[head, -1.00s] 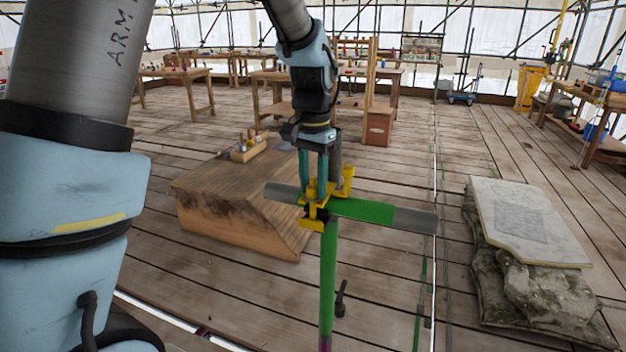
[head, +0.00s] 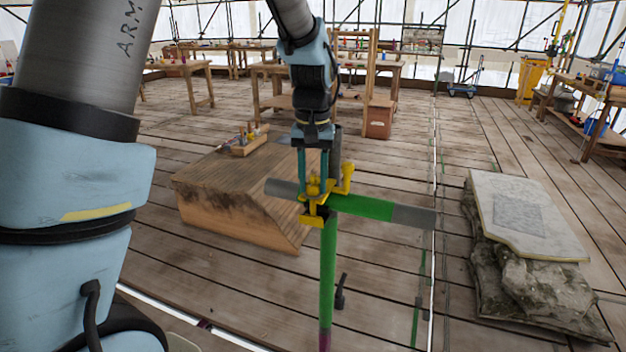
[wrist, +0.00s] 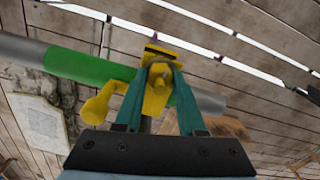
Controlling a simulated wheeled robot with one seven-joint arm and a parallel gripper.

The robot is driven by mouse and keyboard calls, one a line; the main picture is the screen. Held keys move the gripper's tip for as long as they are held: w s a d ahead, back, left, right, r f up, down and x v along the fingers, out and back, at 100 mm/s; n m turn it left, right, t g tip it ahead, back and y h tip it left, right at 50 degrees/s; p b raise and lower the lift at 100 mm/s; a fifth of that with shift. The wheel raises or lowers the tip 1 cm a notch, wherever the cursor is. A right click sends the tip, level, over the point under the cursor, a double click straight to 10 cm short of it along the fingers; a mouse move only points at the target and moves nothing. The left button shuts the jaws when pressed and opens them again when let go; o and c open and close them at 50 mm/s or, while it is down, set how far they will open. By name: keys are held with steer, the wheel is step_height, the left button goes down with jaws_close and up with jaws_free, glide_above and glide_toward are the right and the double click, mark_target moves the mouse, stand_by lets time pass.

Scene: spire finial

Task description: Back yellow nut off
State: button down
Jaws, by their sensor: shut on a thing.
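A yellow clamp (head: 316,211) sits where a level green and grey tube (head: 365,207) crosses an upright green tube (head: 328,270). It also shows in the wrist view (wrist: 156,52), with a yellow arm (head: 347,175) sticking up at its right in the head view. My gripper (head: 313,183) points down from above the clamp. Its two teal fingers (wrist: 163,72) are shut on the yellow nut (wrist: 157,92) on top of the clamp. The fingers hide the nut's sides, and its thread cannot be made out.
A wooden block (head: 235,200) with a small tool tray (head: 248,140) stands left of the tubes. A carved stone slab (head: 520,215) on rough stone lies at the right. A dark tool (head: 341,291) shows beside the upright tube.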

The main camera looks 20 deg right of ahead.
steer(key=c, duration=0.5)
jaws_free()
step_height(320, 180, up, 11)
steer(key=shift+f+b, duration=0.1)
steer(key=shift+b, duration=0.9)
steer(key=w+a+f+n, duration=0.1)
steer(key=a+f, duration=0.3)
steer(key=a, duration=0.4)
steer(key=w+a+f+n, duration=0.2)
steer(key=a+f, duration=0.1)
steer(key=a, duration=0.5)
steer(key=s+a+f+n, duration=0.1)
steer(key=s+a+f, duration=0.2)
steer(key=a, duration=0.4)
steer(key=s+a+f+t, duration=0.1)
steer(key=s+a+f, duration=0.2)
steer(key=a, duration=0.4)
steer(key=shift+s+f+n+t, duration=0.2)
steer(key=shift+f+n+t, duration=0.15)
steer(key=shift+f, duration=0.2)
